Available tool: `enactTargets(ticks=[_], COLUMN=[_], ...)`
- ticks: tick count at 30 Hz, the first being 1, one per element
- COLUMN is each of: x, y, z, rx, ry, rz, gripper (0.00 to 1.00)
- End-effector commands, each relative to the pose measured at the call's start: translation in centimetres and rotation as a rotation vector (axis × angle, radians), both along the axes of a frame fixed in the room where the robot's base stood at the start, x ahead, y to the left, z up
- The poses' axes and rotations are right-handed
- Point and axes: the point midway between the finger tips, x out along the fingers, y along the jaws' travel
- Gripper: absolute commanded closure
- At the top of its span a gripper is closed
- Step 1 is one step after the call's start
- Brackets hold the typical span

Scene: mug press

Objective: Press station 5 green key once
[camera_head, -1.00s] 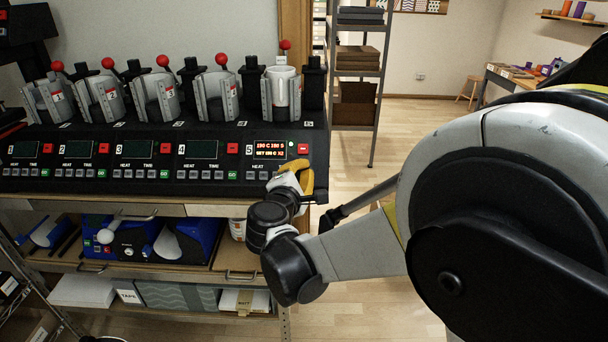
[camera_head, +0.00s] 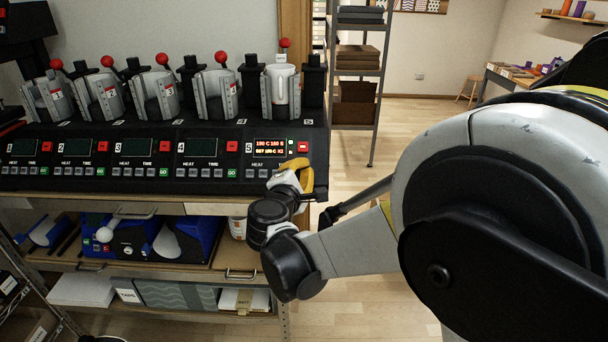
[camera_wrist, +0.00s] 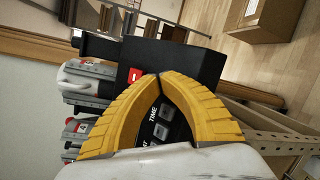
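The station 5 panel (camera_head: 262,161) is at the right end of the black press row, with a lit orange display (camera_head: 269,148) and a red key (camera_head: 303,147). A white mug (camera_head: 284,88) stands in the press above it. My gripper (camera_head: 299,164), with yellow fingers, is at the front of this panel, below the red key. In the wrist view its fingertips (camera_wrist: 160,76) meet, with nothing seen between them. The red key (camera_wrist: 135,75) and the TIME buttons (camera_wrist: 161,131) show around the fingers. The station 5 green key is hidden behind my gripper.
Stations 1 to 4 lie to the left with dark displays; station 4 has its own green key (camera_head: 232,173). A shelf under the press holds a blue machine (camera_head: 130,238). A grey rack (camera_head: 372,75) stands behind on the right. Floor is open on the right.

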Motion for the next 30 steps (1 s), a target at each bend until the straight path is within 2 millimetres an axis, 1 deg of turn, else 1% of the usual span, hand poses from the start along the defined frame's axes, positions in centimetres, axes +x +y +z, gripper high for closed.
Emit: enactTargets(ticks=[10,20,30], x=[-0.1,-1.2,-1.3], y=[0.0,0.0,0.0], z=[0.1,1.2,1.3], rx=[0.000,0.000,0.000], ry=[0.000,0.000,0.000], rz=[0.000,0.000,0.000], gripper=[1.00,1.00,1.00])
